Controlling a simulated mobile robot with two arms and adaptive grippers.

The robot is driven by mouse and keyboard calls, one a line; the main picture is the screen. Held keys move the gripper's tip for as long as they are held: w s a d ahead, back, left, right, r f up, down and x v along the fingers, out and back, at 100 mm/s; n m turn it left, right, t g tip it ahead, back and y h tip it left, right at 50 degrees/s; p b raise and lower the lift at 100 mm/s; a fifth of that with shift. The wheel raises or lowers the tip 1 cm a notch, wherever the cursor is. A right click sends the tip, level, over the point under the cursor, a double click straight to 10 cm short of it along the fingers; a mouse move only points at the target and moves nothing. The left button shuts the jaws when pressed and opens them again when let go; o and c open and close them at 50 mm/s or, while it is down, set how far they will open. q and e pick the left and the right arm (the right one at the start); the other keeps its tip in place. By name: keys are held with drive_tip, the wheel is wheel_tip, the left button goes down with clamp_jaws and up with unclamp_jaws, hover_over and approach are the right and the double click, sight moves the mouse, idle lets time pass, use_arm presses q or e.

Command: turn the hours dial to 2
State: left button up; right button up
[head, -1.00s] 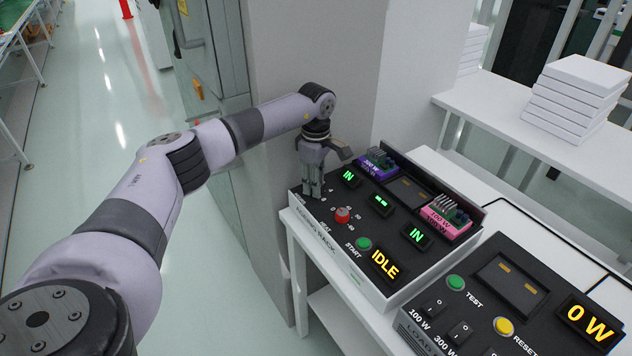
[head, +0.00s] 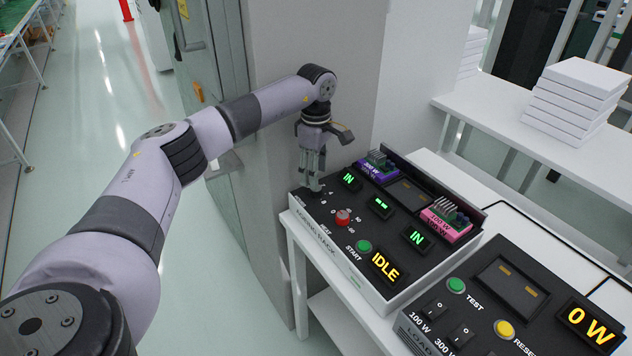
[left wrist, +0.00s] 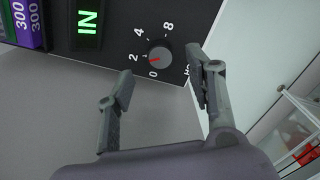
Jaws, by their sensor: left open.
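The hours dial (left wrist: 160,56) is a dark round knob with a red mark, on the black panel with printed 0, 2, 4 and 8. Its red mark points left and slightly down, close to the 2. My left gripper (left wrist: 163,66) is open in the left wrist view, its fingers apart on either side of the dial and holding nothing. In the head view my left gripper (head: 312,182) points down just above the far left corner of the ageing rack (head: 345,268). My right gripper is not in view.
A red knob (head: 343,217), a green start button (head: 364,247) and an IDLE display (head: 385,266) are on the same panel. Purple (head: 378,168) and pink (head: 445,224) units sit behind. A load bank (head: 500,292) stands at right. A grey pillar (head: 300,50) rises behind my arm.

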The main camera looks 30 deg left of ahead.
use_arm(q)
wheel_tip(320, 180, up, 7)
drive_tip(key=shift+r, duration=0.2)
idle(0.6)
